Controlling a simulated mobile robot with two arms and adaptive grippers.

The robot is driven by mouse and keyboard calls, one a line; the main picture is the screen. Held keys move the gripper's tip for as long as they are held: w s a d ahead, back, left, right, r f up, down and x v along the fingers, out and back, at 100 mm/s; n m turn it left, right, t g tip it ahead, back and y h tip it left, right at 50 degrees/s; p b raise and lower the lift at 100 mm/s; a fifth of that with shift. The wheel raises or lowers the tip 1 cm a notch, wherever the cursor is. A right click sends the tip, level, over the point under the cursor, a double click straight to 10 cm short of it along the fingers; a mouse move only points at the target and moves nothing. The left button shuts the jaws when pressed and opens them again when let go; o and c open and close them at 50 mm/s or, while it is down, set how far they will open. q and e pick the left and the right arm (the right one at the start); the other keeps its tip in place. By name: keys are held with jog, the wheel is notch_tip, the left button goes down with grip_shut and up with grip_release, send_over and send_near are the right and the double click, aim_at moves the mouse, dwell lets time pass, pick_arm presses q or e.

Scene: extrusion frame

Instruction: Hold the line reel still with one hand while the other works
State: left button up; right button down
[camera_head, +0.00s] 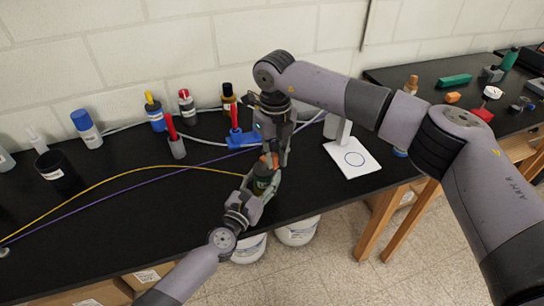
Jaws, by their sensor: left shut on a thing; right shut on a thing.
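A small dark green thing (261,183), which I take to be the line reel, is near the front edge of the black bench, mostly hidden by both grippers. My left gripper (264,188) comes from the bottom and is shut on its lower body. My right gripper (272,160) comes down from above and is shut on an orange-brown piece (267,161) at its top; I cannot tell whether this piece is part of the reel. A yellow line (130,173) runs from the left to beside the reel.
A purple line (130,182) crosses the black bench (130,240). Several bottles, including a blue-capped one (86,128), stand along the wall. A blue stand with a red rod (235,125) is behind my grippers. A white board with a blue ring (352,170) is right. The bench's left front is clear.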

jog(key=shift+w+d+n, duration=0.2)
jog(key=shift+w+n, duration=0.1)
jog(key=shift+n, duration=0.8)
jog(key=c, duration=1.5)
grip_release()
notch_tip(320, 180, up, 12)
jog(key=shift+r, duration=0.1)
